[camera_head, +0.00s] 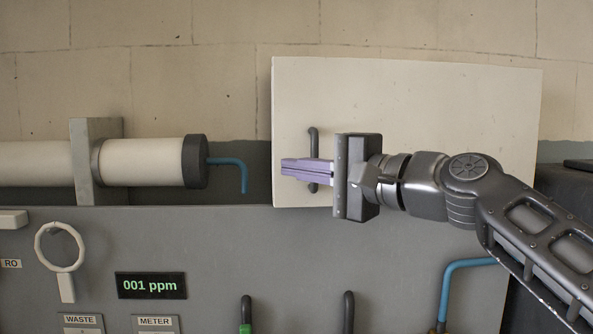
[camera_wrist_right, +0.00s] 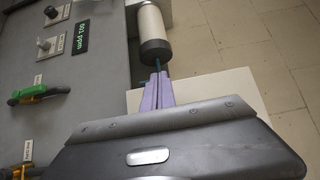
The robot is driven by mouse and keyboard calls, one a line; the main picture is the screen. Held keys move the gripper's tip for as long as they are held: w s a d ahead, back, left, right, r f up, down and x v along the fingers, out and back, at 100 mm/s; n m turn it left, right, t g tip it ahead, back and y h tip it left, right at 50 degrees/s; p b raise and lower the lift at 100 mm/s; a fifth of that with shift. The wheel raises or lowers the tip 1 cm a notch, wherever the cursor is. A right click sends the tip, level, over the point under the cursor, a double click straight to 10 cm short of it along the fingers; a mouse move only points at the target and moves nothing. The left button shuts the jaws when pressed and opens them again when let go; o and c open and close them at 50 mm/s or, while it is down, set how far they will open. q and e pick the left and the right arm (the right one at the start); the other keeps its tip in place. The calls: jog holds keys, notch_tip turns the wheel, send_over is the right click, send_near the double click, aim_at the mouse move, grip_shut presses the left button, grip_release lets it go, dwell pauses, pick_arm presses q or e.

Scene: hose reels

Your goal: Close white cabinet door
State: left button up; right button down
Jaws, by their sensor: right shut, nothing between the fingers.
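The white cabinet door (camera_head: 440,95) is a flat pale panel in the right half of the head view, standing in front of the tiled wall. It has a dark vertical bar handle (camera_head: 313,142) near its left edge. My right gripper (camera_head: 284,168) has its purple fingers shut and empty. The fingers lie across the handle in the picture; I cannot tell whether they touch it. In the right wrist view the shut fingers (camera_wrist_right: 156,92) point up over the white door (camera_wrist_right: 222,88), and the handle is not visible there. My left gripper is not in view.
A white pipe with a dark end cap (camera_head: 195,161) and a blue tube (camera_head: 240,172) lies left of the door. Below is a grey panel (camera_head: 230,240) with a 001 ppm display (camera_head: 150,286), a ring-shaped fitting (camera_head: 60,248) and dark handles. Another blue pipe (camera_head: 450,280) rises at lower right.

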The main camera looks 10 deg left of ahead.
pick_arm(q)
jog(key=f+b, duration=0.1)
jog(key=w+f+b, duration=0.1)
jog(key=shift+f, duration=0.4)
pick_arm(e)
jog(key=s+d, duration=0.1)
jog(key=s, duration=0.7)
jog(key=shift+d+f, duration=0.15)
jog(key=shift+d, duration=0.05)
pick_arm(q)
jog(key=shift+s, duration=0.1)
